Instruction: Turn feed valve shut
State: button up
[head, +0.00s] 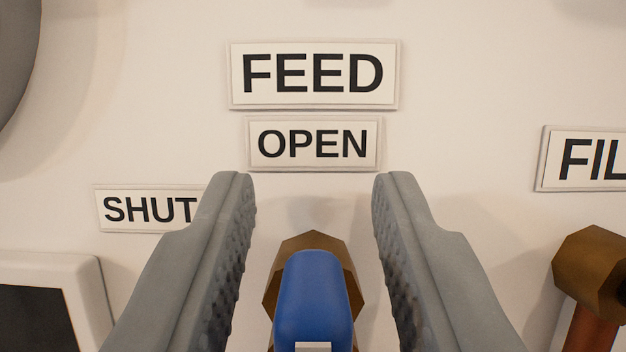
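The feed valve's blue handle (313,290) sits in front of a brown faceted valve body (313,243) at the bottom centre. A FEED plate (314,75) and an OPEN plate (314,144) are on the wall above it. A SHUT plate (148,209) is to the left, partly hidden by my left finger. My gripper (313,185) is open, with one grey finger on each side of the blue handle and a visible gap on both sides. The lower end of the handle is cut off by the frame.
A second brown valve fitting (594,268) with a reddish pipe stands at the right, below a partly cut-off plate reading FIL (590,160). A white-framed dark panel (40,320) is at the lower left. A grey round thing (12,50) shows at the upper left.

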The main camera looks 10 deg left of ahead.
jog(key=shift+c, duration=0.2)
grip_shut()
jog(key=shift+n, duration=0.5)
jog(key=n+y, duration=0.1)
jog(key=n, duration=0.1)
jog(key=n+g+y, duration=0.1)
jog(key=n+y, duration=0.1)
jog(key=n, duration=0.1)
jog(key=shift+a, duration=0.4)
jog(key=n, duration=0.1)
jog(key=n+g+y, duration=0.1)
jog(key=n, duration=0.1)
jog(key=n+y, duration=0.1)
jog(key=n, duration=0.1)
jog(key=shift+s+a+f+g, duration=0.1)
jog(key=shift+a+f+g, duration=0.15)
jog(key=shift+a+g, duration=0.1)
jog(key=n+g, duration=0.1)
jog(key=n, duration=0.2)
jog(key=f+n+g, duration=0.1)
jog(key=n, duration=0.3)
jog(key=a+f+n+g+y, duration=0.1)
jog(key=n+g, duration=0.1)
jog(key=n, duration=0.2)
jog(key=shift+f+n, duration=0.1)
jog(key=shift+n, duration=0.3)
